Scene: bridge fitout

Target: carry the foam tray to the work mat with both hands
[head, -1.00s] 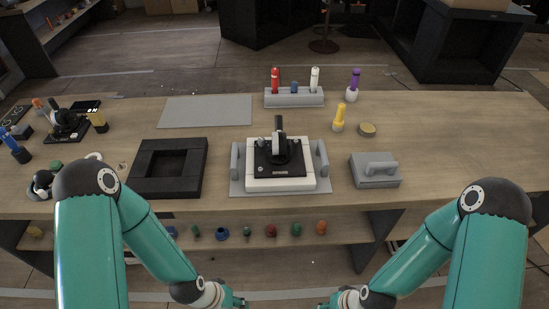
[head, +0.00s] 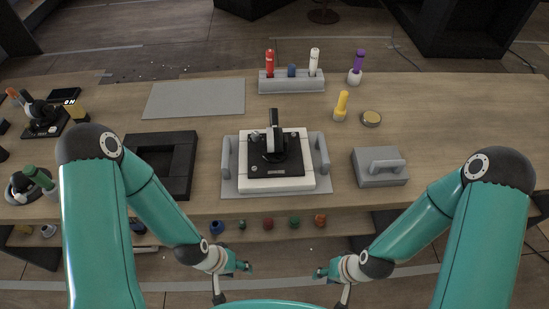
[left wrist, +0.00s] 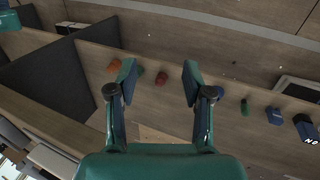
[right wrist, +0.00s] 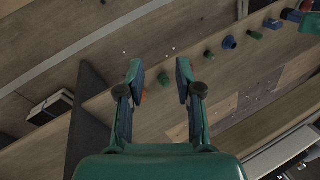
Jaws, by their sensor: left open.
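The tray (head: 228,184) is grey with an upright handle at its left and right ends. It stands at the table's front middle, bearing a white block (head: 308,181) with a black joystick unit (head: 276,160). A flat grey sheet, apparently the work mat (head: 195,98), lies bare behind and left of it. My left gripper (head: 233,282) and right gripper (head: 333,283) are apart from the tray, low in front of the table's front edge. In the left wrist view my left gripper (left wrist: 160,75) is open and empty. In the right wrist view my right gripper (right wrist: 160,72) is also open and empty.
A black square frame (head: 132,190) lies left of the tray. A grey block with a handle (head: 379,181) stands right. Several coloured knobs (head: 268,223) sit on a lower shelf.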

